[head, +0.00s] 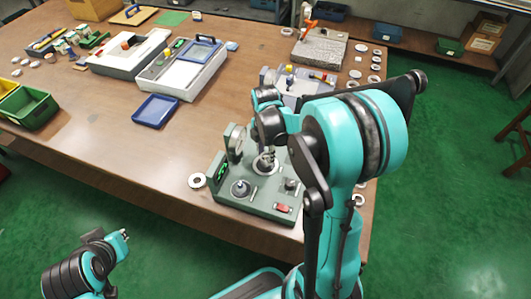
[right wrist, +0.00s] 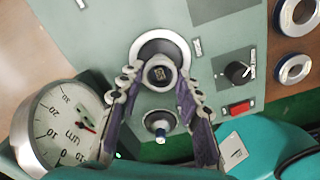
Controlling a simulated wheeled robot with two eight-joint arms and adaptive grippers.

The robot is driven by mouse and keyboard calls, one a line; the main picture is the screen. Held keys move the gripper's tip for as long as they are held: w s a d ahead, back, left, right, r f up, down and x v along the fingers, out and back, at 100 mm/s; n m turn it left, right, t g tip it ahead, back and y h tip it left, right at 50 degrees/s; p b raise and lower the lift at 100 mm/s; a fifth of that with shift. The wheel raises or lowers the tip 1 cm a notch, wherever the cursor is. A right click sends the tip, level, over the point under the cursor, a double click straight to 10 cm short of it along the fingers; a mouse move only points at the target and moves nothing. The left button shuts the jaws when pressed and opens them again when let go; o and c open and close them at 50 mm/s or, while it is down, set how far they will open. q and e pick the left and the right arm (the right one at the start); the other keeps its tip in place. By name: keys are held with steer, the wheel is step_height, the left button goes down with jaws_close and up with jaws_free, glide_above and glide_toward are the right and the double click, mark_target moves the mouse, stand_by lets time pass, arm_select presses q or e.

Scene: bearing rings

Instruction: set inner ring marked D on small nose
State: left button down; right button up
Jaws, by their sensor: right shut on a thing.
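My right gripper (right wrist: 160,80) is shut on a pale metal ring (right wrist: 135,53), with one finger on each side. A dark nose end (right wrist: 158,73) with a faint mark shows within the ring's outline. The ring also shows at the green fixture (head: 258,168) in the head view. I cannot tell whether it is seated or just above, and no letter on it is legible. The fixture's other nose (right wrist: 160,124) is bare; it also shows at the fixture's front left (head: 240,188). My left gripper (head: 112,240) is at the lower left, away from the table; its jaws are unclear.
A dial gauge (right wrist: 58,127) stands close to my right fingers. A knob (right wrist: 238,71) and red switch (right wrist: 240,107) are on the fixture's right. Loose rings lie beside it, one at the left (head: 197,180). Trays and other devices stand farther back.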

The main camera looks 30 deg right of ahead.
mark_target(265, 158)
steer(key=shift+f+b, duration=1.2)
steer(key=shift+f, duration=0.35)
steer(key=o, duration=1.2)
steer(key=shift+o, duration=0.2)
step_height(265, 158, up, 12)
